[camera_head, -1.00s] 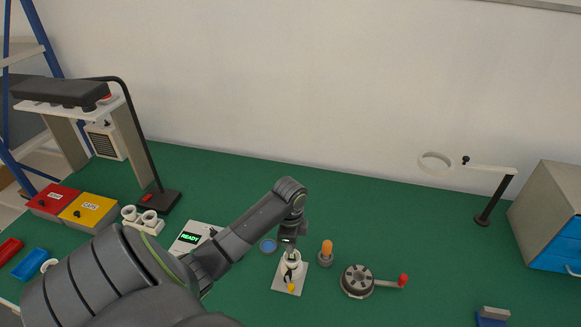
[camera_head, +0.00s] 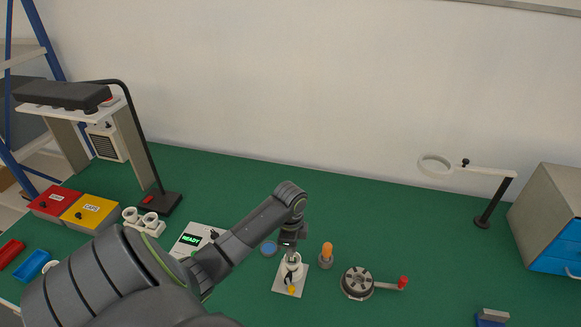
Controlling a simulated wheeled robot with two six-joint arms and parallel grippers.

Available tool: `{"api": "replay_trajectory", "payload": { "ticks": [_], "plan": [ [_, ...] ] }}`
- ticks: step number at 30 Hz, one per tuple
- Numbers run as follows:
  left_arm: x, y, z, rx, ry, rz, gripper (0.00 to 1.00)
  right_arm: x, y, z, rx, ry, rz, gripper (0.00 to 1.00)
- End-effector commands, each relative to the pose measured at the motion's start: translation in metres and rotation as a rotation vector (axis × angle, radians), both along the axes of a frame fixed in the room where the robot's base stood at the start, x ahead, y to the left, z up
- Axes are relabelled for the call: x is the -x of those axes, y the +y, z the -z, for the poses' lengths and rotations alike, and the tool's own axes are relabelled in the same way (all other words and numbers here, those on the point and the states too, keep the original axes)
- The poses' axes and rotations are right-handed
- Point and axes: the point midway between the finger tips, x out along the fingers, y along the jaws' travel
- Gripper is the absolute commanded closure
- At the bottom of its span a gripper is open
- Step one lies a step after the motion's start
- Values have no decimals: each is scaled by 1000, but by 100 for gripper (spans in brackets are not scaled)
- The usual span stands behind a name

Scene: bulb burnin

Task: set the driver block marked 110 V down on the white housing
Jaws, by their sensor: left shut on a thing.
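My left gripper (camera_head: 290,246) points down over the white housing (camera_head: 291,271) near the front middle of the table. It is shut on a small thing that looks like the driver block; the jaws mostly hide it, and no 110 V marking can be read. My right gripper is not in view.
An orange-topped bulb (camera_head: 326,251) stands close right of the housing. A grey round holder with a red-knobbed crank (camera_head: 357,284) is further right. A blue disc (camera_head: 268,248) lies behind left. A READY display box (camera_head: 192,240) is left. The green table behind is clear.

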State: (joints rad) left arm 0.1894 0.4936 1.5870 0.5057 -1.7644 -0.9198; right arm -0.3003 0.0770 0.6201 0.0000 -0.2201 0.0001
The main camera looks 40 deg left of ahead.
Motion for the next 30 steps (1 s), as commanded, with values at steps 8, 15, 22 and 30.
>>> {"api": "replay_trajectory", "payload": {
  "ticks": [8, 15, 22, 30],
  "plan": [
    [0, 0, 2, 0, 0, 0, 100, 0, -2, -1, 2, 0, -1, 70],
    [0, 0, 3, 0, 0, 0, 100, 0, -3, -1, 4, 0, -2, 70],
    [0, 0, 5, 1, -1, 0, 100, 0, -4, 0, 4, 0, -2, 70],
    [0, 0, 9, 1, -1, 0, 100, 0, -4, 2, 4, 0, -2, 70]
  ]
}}
